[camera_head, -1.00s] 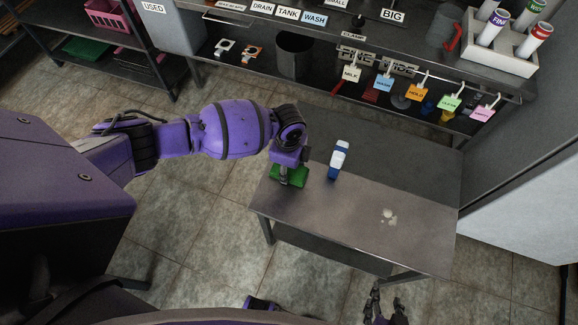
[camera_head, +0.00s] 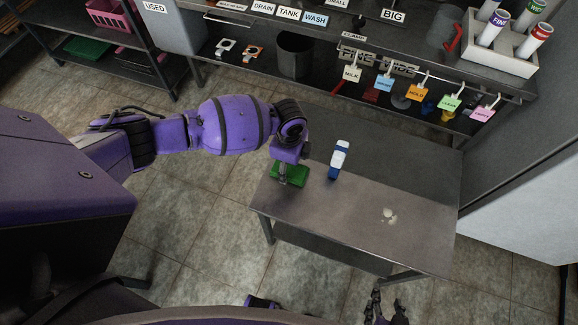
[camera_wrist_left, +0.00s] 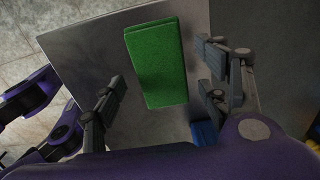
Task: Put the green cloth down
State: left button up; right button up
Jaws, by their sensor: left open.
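The green cloth (camera_head: 290,175) is a folded block at the left end of the steel table (camera_head: 330,222). In the left wrist view the cloth (camera_wrist_left: 157,65) lies flat on the table top, between the lines of my two fingers. My left gripper (camera_head: 284,180) points down just above the cloth in the head view. Its fingers (camera_wrist_left: 160,92) stand wide apart, with a gap on each side of the cloth. My right gripper (camera_head: 386,308) shows only partly at the bottom edge of the head view; its jaws are not clear.
A pale spill (camera_head: 389,216) lies further right. A bench with labelled hooks and a grey bucket (camera_head: 294,56) is behind. The table's front middle is clear.

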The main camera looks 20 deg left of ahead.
aim_at(289, 170)
pick_arm(q)
notch_tip(289, 170, up, 11)
jog(key=p, duration=0.1)
jog(key=shift+f, duration=0.2)
pick_arm(e)
jog(key=shift+w+r, duration=0.45)
jog(key=shift+r, duration=0.25)
pick_arm(q)
jog(key=shift+s+f, duration=0.1)
